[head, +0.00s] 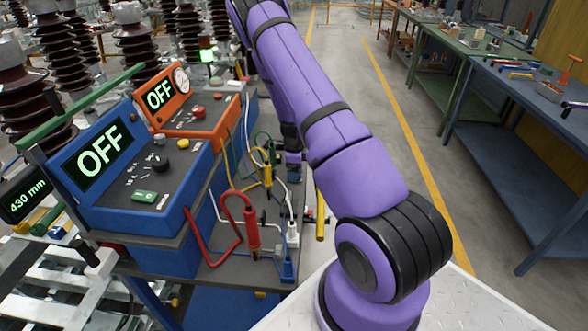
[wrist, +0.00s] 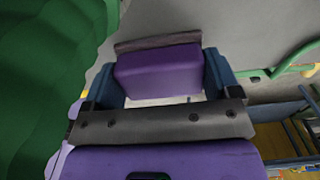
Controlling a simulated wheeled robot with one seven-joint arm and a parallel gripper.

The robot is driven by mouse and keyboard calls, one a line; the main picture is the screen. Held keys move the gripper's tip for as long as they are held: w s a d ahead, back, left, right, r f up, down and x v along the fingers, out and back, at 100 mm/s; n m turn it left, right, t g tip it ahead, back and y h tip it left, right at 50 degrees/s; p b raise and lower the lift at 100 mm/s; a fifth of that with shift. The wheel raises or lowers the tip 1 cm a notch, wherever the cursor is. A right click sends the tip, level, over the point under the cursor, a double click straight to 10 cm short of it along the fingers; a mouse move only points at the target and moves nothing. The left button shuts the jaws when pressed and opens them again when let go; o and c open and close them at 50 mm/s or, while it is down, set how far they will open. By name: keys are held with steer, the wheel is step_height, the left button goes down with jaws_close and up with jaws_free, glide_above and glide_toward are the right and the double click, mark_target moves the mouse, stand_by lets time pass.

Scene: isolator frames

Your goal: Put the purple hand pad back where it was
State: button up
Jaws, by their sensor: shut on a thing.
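In the wrist view my gripper (wrist: 162,85) shows two blue fingers, one on each side of a purple block that looks like the purple hand pad (wrist: 158,72). The fingers are shut on it. A dark grey strip runs along the pad's far edge, and a pale gap shows between the pad and my dark bolted palm. In the head view my purple arm reaches away from the lower right. My gripper there is small and mostly hidden behind the arm and cables, so the pad cannot be made out. The place the pad came from cannot be told.
A large green ribbed body (wrist: 45,70) stands close on the left in the wrist view. In the head view a blue control box (head: 140,180) and an orange one (head: 200,120) read OFF, with cables beside them. A blue workbench (head: 510,120) stands right; the aisle (head: 360,60) is clear.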

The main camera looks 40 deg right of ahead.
steer(key=shift+f, duration=0.1)
steer(key=o, duration=0.8)
steer(key=shift+c, duration=0.2)
